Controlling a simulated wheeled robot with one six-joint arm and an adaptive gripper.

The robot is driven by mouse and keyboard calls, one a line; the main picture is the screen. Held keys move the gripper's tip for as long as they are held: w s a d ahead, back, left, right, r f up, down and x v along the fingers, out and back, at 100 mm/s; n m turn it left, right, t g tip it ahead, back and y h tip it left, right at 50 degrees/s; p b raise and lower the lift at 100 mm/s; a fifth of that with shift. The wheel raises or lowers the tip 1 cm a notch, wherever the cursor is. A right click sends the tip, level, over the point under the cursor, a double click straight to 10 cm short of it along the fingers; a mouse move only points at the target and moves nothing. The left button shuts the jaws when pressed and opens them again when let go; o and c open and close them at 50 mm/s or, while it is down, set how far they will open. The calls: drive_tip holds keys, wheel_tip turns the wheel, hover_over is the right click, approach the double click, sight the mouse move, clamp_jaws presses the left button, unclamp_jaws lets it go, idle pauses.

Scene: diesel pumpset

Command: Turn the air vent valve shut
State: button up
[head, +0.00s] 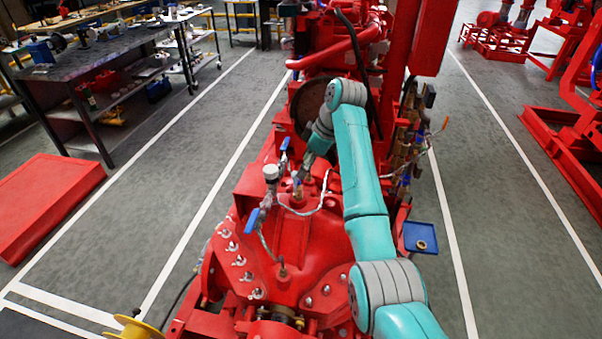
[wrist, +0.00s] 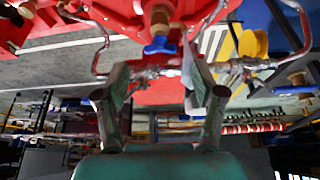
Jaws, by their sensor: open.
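Small valves with blue handles stand on the red pump casing (head: 300,240). One blue handle (head: 253,218) is at the front left and another (head: 285,143) is higher up, behind the gauge. No label shows which is the air vent valve. My gripper (head: 301,178) reaches down over the casing, close to a small valve there. In the wrist view my gripper (wrist: 157,78) is open, with one finger on each side. A brass valve (wrist: 160,18) with a blue handle (wrist: 160,46) appears between and beyond the fingertips. Contact with it cannot be told.
A pressure gauge (head: 271,173) and thin braided hoses stand close to my gripper. Another brass valve (wrist: 297,80) is at the right in the wrist view. A blue tray (head: 420,238) sits right of my arm.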

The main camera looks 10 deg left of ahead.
sight(298, 180)
drive_tip(key=shift+x, duration=2.15)
drive_tip(key=c, duration=1.1)
drive_tip(key=shift+c, duration=0.2)
